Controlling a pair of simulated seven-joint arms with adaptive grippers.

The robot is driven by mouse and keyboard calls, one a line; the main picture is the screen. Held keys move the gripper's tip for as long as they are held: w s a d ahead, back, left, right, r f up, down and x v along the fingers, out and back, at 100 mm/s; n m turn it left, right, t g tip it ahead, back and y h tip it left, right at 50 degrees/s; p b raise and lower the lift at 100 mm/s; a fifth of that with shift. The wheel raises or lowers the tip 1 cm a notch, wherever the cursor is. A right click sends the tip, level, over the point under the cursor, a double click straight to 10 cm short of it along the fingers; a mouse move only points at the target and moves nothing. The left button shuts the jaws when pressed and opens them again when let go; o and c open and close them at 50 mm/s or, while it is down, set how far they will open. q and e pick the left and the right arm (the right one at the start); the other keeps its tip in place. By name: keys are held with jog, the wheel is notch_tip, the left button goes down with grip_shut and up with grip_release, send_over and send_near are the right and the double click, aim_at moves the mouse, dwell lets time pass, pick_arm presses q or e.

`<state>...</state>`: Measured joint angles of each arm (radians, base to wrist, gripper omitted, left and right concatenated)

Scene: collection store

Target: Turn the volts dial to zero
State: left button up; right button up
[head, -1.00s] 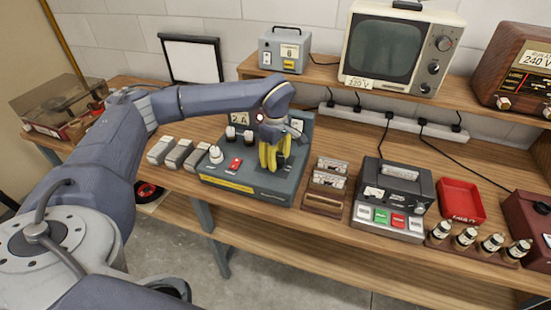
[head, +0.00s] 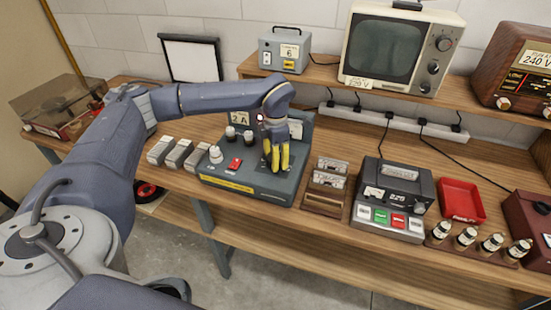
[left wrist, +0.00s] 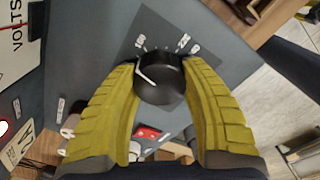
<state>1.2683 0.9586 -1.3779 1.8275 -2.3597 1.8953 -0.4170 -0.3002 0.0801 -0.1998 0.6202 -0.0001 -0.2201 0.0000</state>
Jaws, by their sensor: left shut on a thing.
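The black volts dial (left wrist: 158,88) stands on the sloped top of a grey power supply unit (head: 228,178). In the left wrist view its white pointer line slants to the upper left. Printed numbers, partly legible, ring its far side. My left gripper (head: 276,167) reaches down over the right part of the unit. Its yellow fingers are shut on the dial, one on each side, as the left wrist view (left wrist: 159,80) shows. In the head view the fingers hide the dial. A meter marked VOLTS (left wrist: 14,45) shows partly at the left wrist view's edge. My right gripper is not in view.
The unit also carries a red switch (head: 235,164), a white knob (head: 215,154) and dark knobs (head: 249,138). Grey blocks (head: 178,153) stand left of it. A cassette rack (head: 327,183) and a tape recorder (head: 393,198) stand close on the right.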

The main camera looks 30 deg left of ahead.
pick_arm(q)
jog(key=n, duration=1.4)
jog(key=shift+n, duration=0.3)
jog(key=n, duration=0.3)
jog(key=shift+n, duration=0.3)
jog(key=n, duration=0.3)
jog(key=shift+n, duration=0.4)
jog(key=n, duration=0.6)
jog(key=o, duration=1.3)
